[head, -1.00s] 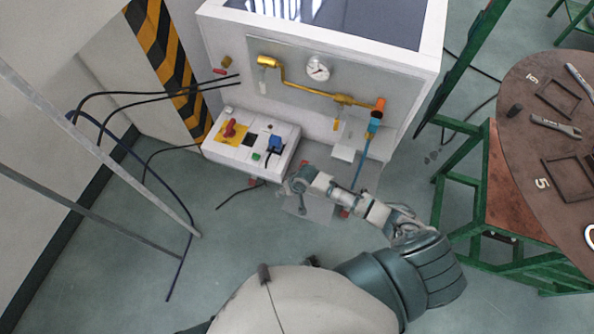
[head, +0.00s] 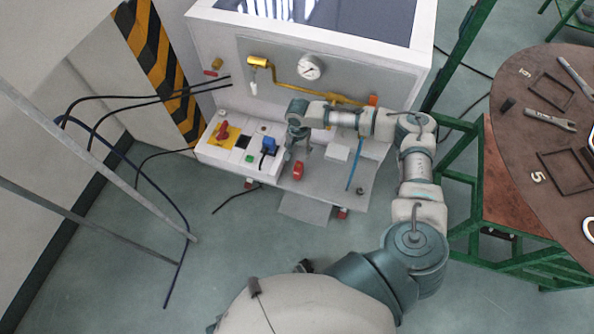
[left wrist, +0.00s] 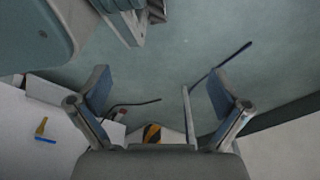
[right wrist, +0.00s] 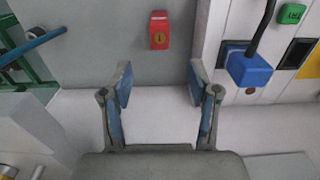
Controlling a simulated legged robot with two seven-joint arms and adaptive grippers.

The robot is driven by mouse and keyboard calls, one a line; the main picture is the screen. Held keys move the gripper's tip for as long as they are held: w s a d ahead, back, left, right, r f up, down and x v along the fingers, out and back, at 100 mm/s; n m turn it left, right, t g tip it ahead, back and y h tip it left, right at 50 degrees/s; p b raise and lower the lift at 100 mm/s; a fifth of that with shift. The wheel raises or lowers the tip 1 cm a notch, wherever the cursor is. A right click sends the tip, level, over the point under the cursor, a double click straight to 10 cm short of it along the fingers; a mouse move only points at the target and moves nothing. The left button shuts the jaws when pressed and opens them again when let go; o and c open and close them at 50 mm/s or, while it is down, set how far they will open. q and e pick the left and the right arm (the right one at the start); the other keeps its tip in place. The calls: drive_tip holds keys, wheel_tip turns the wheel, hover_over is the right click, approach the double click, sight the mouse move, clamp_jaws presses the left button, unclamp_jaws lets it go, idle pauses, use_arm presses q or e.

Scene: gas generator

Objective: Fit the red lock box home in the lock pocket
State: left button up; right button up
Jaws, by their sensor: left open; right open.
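The red lock box (head: 298,170) is on the grey shelf in front of the generator, just right of the control box in the head view. In the right wrist view the red lock box (right wrist: 159,38) shows a round brass spot on its face. My right gripper (right wrist: 160,84) is open and empty, with the lock box apart from it, beyond the fingertips. In the head view my right gripper (head: 300,144) hangs near the control box's right end. My left gripper (left wrist: 160,86) is open and empty, away from the lock box. I cannot make out the lock pocket.
The white control box (head: 225,160) carries a red switch, a green button and a blue plug (right wrist: 250,70). A blue-handled rod (head: 353,165) stands on the shelf's right. A yellow pipe and gauge (head: 309,67) are behind. A round brown table (head: 525,140) holds tools at right.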

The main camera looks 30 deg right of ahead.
sight(298, 165)
wheel_tip(298, 165, down, 8)
drive_tip(key=shift+r+b, duration=0.25)
drive_tip(key=shift+b, duration=0.4)
drive_tip(key=shift+a+f, duration=0.2)
drive_tip(key=shift+f, duration=0.3)
drive_tip(key=f, duration=0.2)
drive_tip(key=f+b, duration=0.1)
drive_tip(key=f, duration=0.1)
drive_tip(key=shift+d+f, duration=0.2)
drive_tip(key=shift+f, duration=0.15)
drive_tip(key=shift+d+f, duration=0.15)
drive_tip(key=shift+f, duration=0.05)
use_arm(q)
drive_tip(key=w+r, duration=0.4)
drive_tip(key=r, duration=0.2)
drive_tip(key=shift+w+d, duration=0.15)
drive_tip(key=shift+w, duration=0.05)
use_arm(e)
drive_tip(key=shift+r, duration=0.1)
clamp_jaws()
